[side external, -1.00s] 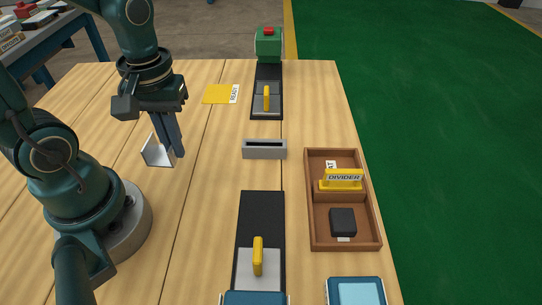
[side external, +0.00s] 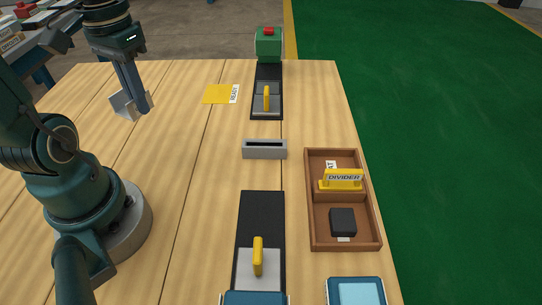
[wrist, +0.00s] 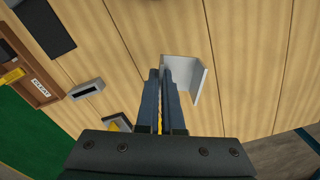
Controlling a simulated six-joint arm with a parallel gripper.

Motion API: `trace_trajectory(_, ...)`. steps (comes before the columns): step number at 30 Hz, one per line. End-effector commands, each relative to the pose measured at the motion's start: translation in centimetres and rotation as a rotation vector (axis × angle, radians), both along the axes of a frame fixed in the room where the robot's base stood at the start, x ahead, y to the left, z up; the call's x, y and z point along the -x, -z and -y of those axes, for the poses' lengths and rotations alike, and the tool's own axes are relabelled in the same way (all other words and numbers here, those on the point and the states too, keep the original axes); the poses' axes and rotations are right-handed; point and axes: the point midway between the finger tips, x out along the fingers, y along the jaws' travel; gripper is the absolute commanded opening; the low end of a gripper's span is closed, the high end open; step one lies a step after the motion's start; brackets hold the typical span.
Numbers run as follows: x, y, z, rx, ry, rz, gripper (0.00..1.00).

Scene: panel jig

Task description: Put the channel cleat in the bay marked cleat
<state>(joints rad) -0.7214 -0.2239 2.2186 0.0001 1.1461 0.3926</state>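The channel cleat (side external: 122,105), a light grey bent piece, is at my gripper's fingertips (side external: 146,110), held above the bench at the left. In the wrist view the cleat (wrist: 198,80) shows beside and beyond the fingers (wrist: 167,72), which are close together on one of its walls. The brown wooden tray (side external: 376,220) is at the right. The near bay holds a black block (side external: 343,221).
A grey slotted block (side external: 265,150) stands mid-bench. Two dark strips carry yellow-handled plates (side external: 258,256) (side external: 267,98). A green box with a red button (side external: 268,44) stands at the back, near a yellow READY card (side external: 219,94). Bench between cleat and slotted block is clear.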

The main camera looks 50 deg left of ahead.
Motion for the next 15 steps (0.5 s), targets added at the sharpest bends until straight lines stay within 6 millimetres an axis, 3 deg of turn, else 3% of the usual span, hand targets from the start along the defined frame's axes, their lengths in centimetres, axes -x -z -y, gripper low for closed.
trace_trajectory(8, -5.2, -2.5, -1.1, 0.001, 0.672, -0.001, 0.00)
trace_trajectory(15, -11.1, -3.6, 0.3, 0.004, 1.307, -0.001, 0.00)
